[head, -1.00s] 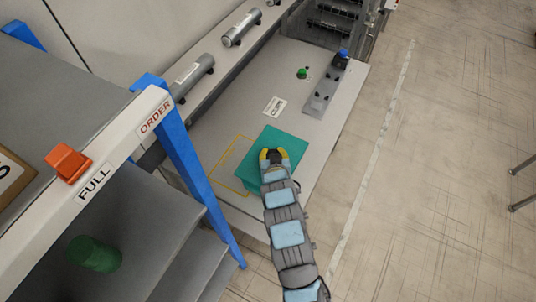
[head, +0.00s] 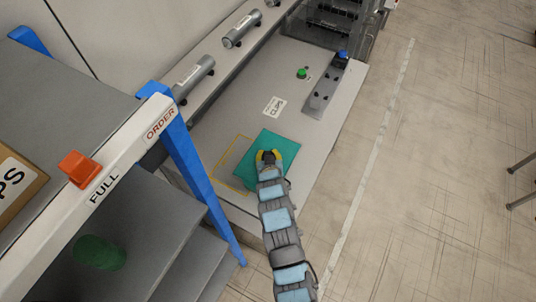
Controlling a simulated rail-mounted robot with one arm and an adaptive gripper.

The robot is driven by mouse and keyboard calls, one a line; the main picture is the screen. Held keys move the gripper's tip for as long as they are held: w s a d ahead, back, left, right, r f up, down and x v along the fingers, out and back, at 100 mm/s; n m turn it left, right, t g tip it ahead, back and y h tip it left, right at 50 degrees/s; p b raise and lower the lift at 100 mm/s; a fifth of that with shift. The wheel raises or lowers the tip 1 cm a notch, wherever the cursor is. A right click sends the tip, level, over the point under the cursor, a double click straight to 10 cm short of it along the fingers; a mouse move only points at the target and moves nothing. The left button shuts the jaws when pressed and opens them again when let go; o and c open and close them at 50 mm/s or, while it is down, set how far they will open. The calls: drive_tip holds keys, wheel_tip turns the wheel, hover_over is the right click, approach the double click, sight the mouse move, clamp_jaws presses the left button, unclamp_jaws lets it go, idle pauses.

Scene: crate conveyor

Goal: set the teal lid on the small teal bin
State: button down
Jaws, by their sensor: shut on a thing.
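The teal lid (head: 280,147) is a flat square panel above the pale worktop, turned at an angle. My gripper (head: 267,156) is shut on the teal lid, near its middle from above. No separate small teal bin can be made out; anything beneath the lid is hidden by the lid and my arm. I cannot tell whether the lid touches anything below. The lid overlaps the right side of a yellow outlined rectangle (head: 224,177) on the worktop.
A CLIPS label (head: 274,106), green button (head: 302,73) and blue button (head: 343,54) are behind the lid. A blue-legged rack (head: 190,165) stands left, with an orange block (head: 80,168), a cardboard box (head: 22,190) and a green cylinder (head: 98,253). Open floor lies right.

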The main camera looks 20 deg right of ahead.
drive_tip(key=shift+f, duration=0.5)
drive_tip(key=shift+f, duration=0.55)
drive_tip(key=c, duration=1)
unclamp_jaws()
drive_tip(key=shift+o, duration=0.2)
drive_tip(key=shift+r, duration=0.1)
drive_tip(key=shift+r, duration=0.55)
drive_tip(key=shift+b+v, duration=0.3)
drive_tip(key=shift+v, duration=1.45)
drive_tip(key=shift+b+v, duration=0.7)
drive_tip(key=shift+v, duration=3.45)
drive_tip(key=shift+f, duration=0.1)
